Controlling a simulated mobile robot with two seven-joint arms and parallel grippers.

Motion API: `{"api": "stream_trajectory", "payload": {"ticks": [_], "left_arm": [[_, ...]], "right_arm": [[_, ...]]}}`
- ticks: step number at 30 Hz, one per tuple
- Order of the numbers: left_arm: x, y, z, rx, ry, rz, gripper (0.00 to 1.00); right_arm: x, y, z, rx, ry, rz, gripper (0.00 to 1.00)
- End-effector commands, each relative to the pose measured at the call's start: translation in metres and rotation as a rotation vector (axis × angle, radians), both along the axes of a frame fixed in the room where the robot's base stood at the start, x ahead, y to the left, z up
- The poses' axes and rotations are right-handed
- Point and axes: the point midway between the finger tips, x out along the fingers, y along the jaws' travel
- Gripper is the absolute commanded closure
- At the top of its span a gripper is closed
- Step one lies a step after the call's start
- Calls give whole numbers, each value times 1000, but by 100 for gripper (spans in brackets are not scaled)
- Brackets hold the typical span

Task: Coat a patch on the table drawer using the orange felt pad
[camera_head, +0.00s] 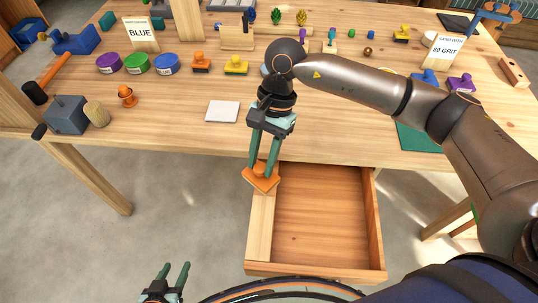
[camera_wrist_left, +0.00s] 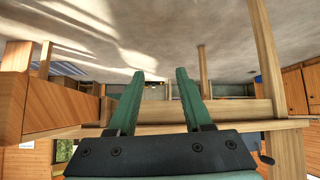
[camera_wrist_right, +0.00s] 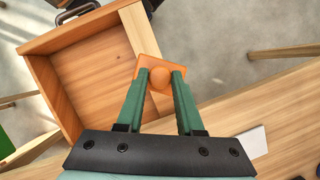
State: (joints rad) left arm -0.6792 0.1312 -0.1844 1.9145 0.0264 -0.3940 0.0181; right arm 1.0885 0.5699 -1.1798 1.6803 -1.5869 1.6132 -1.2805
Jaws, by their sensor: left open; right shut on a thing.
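The table drawer (camera_head: 320,215) is pulled out below the table's front edge and is empty; it also shows in the right wrist view (camera_wrist_right: 90,75). My right gripper (camera_head: 264,165) is shut on the knob of the orange felt pad (camera_head: 262,184). In the right wrist view the pad (camera_wrist_right: 150,60) lies over the drawer's left side wall, between my right fingertips (camera_wrist_right: 160,75). Whether it touches the wood I cannot tell. My left gripper (camera_head: 174,275) is open and empty, low in front of the table; its fingers also show in the left wrist view (camera_wrist_left: 160,85).
The tabletop (camera_head: 180,135) holds a white square (camera_head: 222,111), purple, green and blue tins (camera_head: 137,63), other felt pads (camera_head: 236,65), a BLUE sign (camera_head: 143,34) and an 80 GRIT sign (camera_head: 448,52). The floor left of the drawer is clear.

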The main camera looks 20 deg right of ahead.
Motion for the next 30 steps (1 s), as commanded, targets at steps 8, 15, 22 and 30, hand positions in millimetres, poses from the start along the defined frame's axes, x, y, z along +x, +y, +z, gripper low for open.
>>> {"api": "stream_trajectory", "payload": {"ticks": [8,15,22,30], "left_arm": [[0,0,-3,0,0,0,50],[0,0,-10,0,5,-1,50],[0,-4,-18,-3,12,-6,50],[6,-14,-19,-17,0,-23,50]], "right_arm": [[1,5,-5,4,4,-35,100],[0,3,-20,3,5,-31,100],[-1,0,-41,4,6,-24,100],[-2,-3,-66,3,6,-15,100]]}}
